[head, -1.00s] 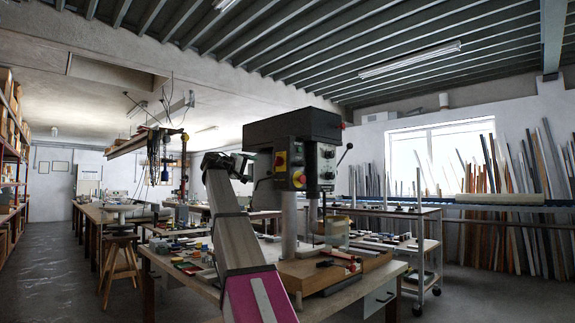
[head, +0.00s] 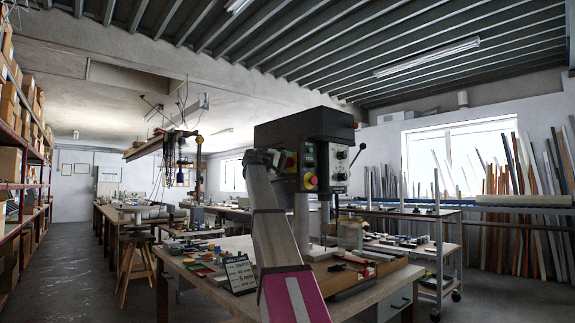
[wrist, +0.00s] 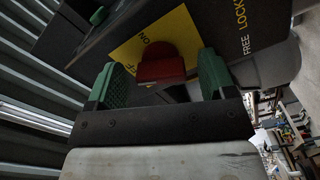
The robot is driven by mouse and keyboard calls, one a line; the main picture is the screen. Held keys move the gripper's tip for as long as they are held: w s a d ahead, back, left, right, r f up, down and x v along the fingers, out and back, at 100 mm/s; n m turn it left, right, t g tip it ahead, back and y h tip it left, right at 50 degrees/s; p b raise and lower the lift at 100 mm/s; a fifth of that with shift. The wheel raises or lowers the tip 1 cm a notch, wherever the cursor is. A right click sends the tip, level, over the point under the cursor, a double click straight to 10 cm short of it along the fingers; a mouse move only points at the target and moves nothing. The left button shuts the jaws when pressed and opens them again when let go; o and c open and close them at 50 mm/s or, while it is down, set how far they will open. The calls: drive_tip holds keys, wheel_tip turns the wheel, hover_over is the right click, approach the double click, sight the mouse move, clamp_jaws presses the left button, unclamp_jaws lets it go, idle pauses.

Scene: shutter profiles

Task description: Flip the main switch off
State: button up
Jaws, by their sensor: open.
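In the wrist view, the main switch is a red lever (wrist: 162,66) on a yellow plate (wrist: 184,32) with partly visible black lettering. My gripper (wrist: 161,70) is open, with one green pad on each side of the lever. The jaws stand around the lever and are not shut on it; whether a pad touches it I cannot tell. In the head view, my arm reaches up to the left side of the black drill press head (head: 305,135). A yellow-and-red fitting (head: 291,161) shows there beside my wrist; my fingers are hard to make out.
A separate red knob on yellow (head: 310,180) sits on the drill's front. The bench (head: 215,300) below holds small parts and a dark sign (head: 240,274). Shelves with boxes (head: 10,160) stand at left, with clear floor (head: 85,285) beside them.

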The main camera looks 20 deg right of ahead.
drive_tip(key=shift+w+d, duration=0.15)
drive_tip(key=shift+d, duration=0.35)
drive_tip(key=c, duration=0.9)
drive_tip(key=shift+c, duration=0.2)
drive_tip(key=n, duration=0.4)
drive_tip(key=shift+n, duration=0.4)
drive_tip(key=o, duration=0.9)
